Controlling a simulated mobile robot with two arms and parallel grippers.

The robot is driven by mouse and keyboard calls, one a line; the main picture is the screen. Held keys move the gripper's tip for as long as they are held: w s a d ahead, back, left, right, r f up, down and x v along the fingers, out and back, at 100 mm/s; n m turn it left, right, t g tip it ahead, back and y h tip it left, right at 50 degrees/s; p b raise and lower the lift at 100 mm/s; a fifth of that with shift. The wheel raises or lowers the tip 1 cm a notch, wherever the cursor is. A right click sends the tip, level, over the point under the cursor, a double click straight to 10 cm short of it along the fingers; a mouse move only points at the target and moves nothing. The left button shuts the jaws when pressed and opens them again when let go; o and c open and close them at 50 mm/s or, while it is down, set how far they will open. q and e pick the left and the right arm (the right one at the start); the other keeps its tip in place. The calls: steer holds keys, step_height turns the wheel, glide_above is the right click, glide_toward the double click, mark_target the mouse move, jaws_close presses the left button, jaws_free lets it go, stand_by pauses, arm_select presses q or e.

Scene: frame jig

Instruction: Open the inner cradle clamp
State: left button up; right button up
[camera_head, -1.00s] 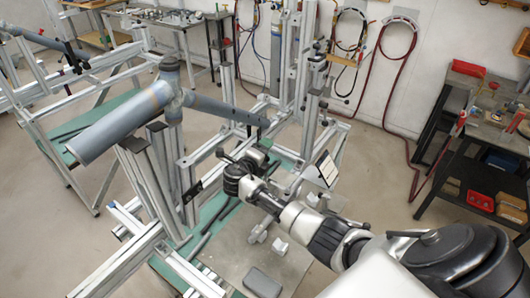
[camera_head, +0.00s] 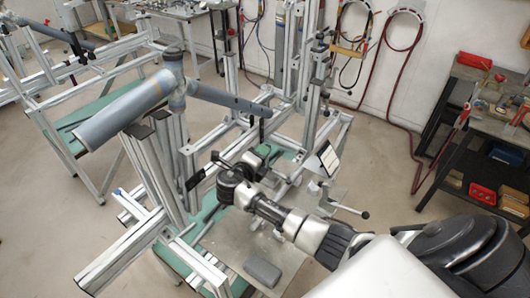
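A grey-blue tube frame (camera_head: 125,110) rests on the metal jig, its thin tube (camera_head: 225,98) running right. A clamp with a green part (camera_head: 264,151) sits below that tube's right end, near the middle of the view. A thin lever with a dark knob (camera_head: 215,156) points left beside it. My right arm comes in from the lower right. My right gripper (camera_head: 232,186) is close to the lever and clamp; its fingers are hidden behind its dark wrist, so contact and opening cannot be told. My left gripper is not in view.
Upright jig posts (camera_head: 160,170) stand left of my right gripper, with tall posts (camera_head: 300,60) behind. Another lever (camera_head: 350,211) sticks out right of my arm. A grey block (camera_head: 262,272) lies on the base plate. A dark workbench (camera_head: 480,110) stands at the right; open floor lies between.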

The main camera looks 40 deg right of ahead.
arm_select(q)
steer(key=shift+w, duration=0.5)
arm_select(e)
steer(key=v, duration=0.3)
steer(key=f+v, duration=0.1)
steer(key=v, duration=0.1)
steer(key=shift+s+a+r, duration=0.1)
steer(key=shift+s+a, duration=0.15)
steer(key=shift+s, duration=0.05)
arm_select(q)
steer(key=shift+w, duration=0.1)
arm_select(e)
steer(key=shift+w, duration=0.1)
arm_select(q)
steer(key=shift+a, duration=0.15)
